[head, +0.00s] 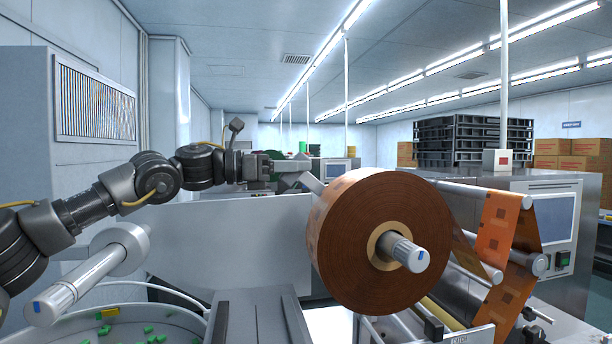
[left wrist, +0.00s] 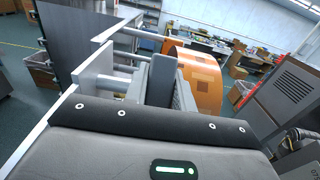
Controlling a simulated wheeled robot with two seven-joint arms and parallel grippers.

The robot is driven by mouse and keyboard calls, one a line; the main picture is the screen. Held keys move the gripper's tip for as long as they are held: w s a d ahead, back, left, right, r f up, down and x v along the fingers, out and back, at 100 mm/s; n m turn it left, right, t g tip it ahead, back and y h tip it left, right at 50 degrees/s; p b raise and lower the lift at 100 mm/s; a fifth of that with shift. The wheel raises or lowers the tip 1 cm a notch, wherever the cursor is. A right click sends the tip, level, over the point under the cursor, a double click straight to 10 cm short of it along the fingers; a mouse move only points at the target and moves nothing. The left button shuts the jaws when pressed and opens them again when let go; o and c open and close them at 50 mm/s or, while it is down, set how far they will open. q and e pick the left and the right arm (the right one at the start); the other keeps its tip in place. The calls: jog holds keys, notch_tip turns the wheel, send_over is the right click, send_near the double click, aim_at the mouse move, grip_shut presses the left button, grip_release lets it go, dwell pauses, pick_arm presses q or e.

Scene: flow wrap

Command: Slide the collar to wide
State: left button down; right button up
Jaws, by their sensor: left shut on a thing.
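A large brown film roll (head: 372,240) sits on a metal spindle with a tan core. My left gripper (head: 285,166) is at the far left side of the roll, beside a light grey tilted piece (head: 312,180). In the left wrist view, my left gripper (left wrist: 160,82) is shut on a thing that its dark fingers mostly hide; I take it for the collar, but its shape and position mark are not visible. The orange-brown roll (left wrist: 197,78) is just beyond the fingers. My right gripper is in neither view.
A bare spindle (head: 88,275) projects at the left over a tray of green pieces (head: 120,333). Film runs over rollers (head: 508,235) at the right. A pale metal panel (head: 220,235) stands below my left arm. In the wrist view, a grey plate (left wrist: 97,68) and rods (left wrist: 135,36) are close by.

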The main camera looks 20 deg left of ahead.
pick_arm(q)
jog(key=c, duration=1.2)
grip_release()
jog(key=shift+o, duration=0.2)
jog(key=shift+a, duration=0.1)
jog(key=shift+s+a+f+b, duration=0.1)
jog(key=shift+a+b, duration=0.2)
jog(key=shift+b, duration=0.05)
jog(key=b+v, duration=0.4)
jog(key=v, duration=0.6)
